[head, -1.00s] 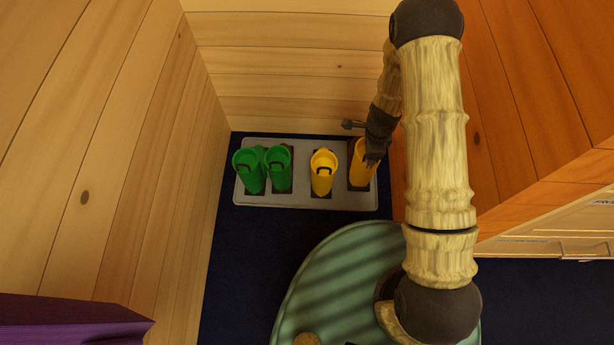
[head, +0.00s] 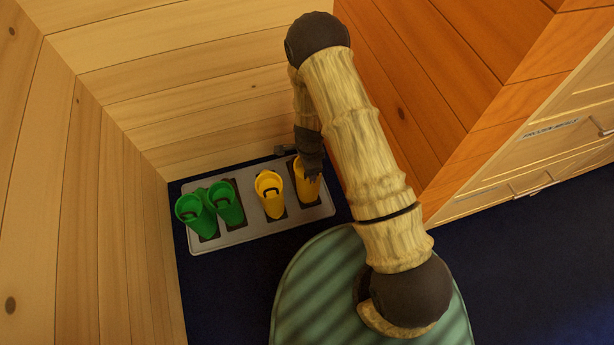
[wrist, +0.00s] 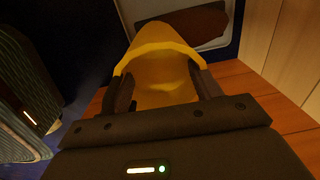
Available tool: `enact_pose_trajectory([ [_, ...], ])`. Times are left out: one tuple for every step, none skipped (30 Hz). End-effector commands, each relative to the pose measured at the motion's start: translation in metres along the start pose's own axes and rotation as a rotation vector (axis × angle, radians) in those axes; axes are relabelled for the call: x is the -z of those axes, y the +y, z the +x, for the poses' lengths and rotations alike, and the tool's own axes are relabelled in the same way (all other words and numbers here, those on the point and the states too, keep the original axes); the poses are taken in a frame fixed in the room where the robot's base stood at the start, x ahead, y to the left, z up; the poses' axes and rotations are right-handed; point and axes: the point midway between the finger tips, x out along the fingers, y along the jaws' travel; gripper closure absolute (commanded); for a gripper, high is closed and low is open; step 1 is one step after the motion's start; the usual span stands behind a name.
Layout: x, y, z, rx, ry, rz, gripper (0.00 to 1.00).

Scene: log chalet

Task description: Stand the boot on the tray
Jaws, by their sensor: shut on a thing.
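A yellow boot (head: 309,185) stands upright at the right end of the grey tray (head: 262,234), over a dark patch. My gripper (head: 309,170) is at the top of this boot, shut on its shaft. In the wrist view the fingers of my gripper (wrist: 165,88) hold the yellow boot (wrist: 160,52) from both sides by its rim. Part of the tray (wrist: 222,50) and a brown patch show beyond the boot. The boot's sole is hard to see, so I cannot tell whether it touches the tray.
Another yellow boot (head: 271,196) and two green boots (head: 226,206) (head: 193,212) stand on the tray to the left. Log walls close in behind and at left. An orange wooden side (head: 420,80) of a drawer cabinet (head: 540,150) rises close at right. Dark blue floor lies in front.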

Motion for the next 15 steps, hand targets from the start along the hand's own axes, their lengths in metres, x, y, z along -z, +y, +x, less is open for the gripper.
enact_pose_trajectory([
  [0.0, -0.001, -0.002, 0.002, 0.0, 0.0, 0.94],
  [0.0, -0.001, -0.002, 0.002, 0.0, 0.0, 0.94],
  [0.0, -0.001, -0.002, 0.002, 0.0, 0.0, 0.94],
  [0.0, -0.001, -0.002, 0.002, 0.0, 0.0, 0.94],
  [0.0, -0.001, -0.002, 0.002, 0.0, 0.0, 0.94],
  [0.0, -0.001, 0.0, 0.001, 0.0, 0.0, 0.94],
  [0.0, 0.0, 0.002, 0.001, 0.0, 0.0, 0.94],
  [0.0, 0.0, 0.005, 0.001, 0.0, 0.0, 0.94],
  [0.0, 0.0, 0.01, 0.001, 0.0, 0.0, 0.94],
  [0.0, 0.0, 0.015, 0.001, 0.0, 0.001, 0.94],
  [0.0, 0.0, 0.02, 0.0, 0.0, 0.001, 0.94],
  [0.0, 0.001, 0.028, -0.001, -0.001, 0.001, 0.94],
  [0.0, 0.001, 0.033, -0.001, -0.001, 0.001, 0.94],
  [0.0, 0.001, 0.038, -0.001, -0.001, 0.002, 0.94],
  [0.0, 0.001, 0.043, 0.0, -0.001, 0.002, 0.94],
])
